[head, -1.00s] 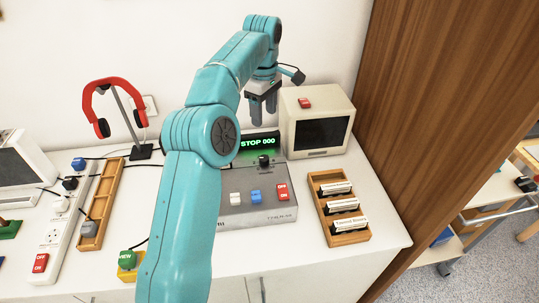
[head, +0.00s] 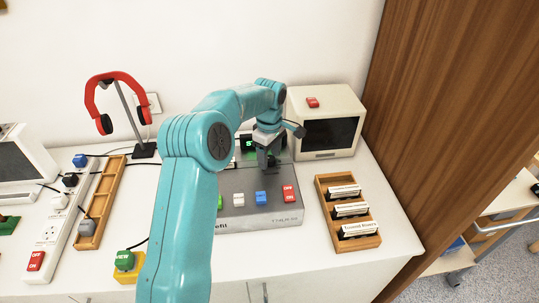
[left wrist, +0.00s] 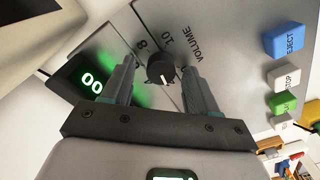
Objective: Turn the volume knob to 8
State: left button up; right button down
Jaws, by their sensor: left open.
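The black volume knob (left wrist: 160,68) shows in the left wrist view, with a pale mark on its lower side. Printed 8 and 10 and the word VOLUME lie above it in that picture. My left gripper (left wrist: 158,75) is open, with one finger on each side of the knob. Any contact is hard to tell. In the head view my left gripper (head: 267,163) is lowered over the back of the grey console (head: 240,222) and hides the knob. The green display (head: 247,143) is partly covered by my arm. My right gripper is not in view.
White, blue and red keys line the console's front, and a green key shows partly beside my arm. A beige monitor (head: 330,132) stands close behind right. A wooden card tray (head: 327,218) is at right. A red headphone stand (head: 122,82) and power strip (head: 66,215) are left.

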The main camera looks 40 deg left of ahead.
pick_arm(q)
jog(key=shift+s, duration=0.15)
jog(key=shift+c, duration=0.6)
jog(key=c, duration=0.9)
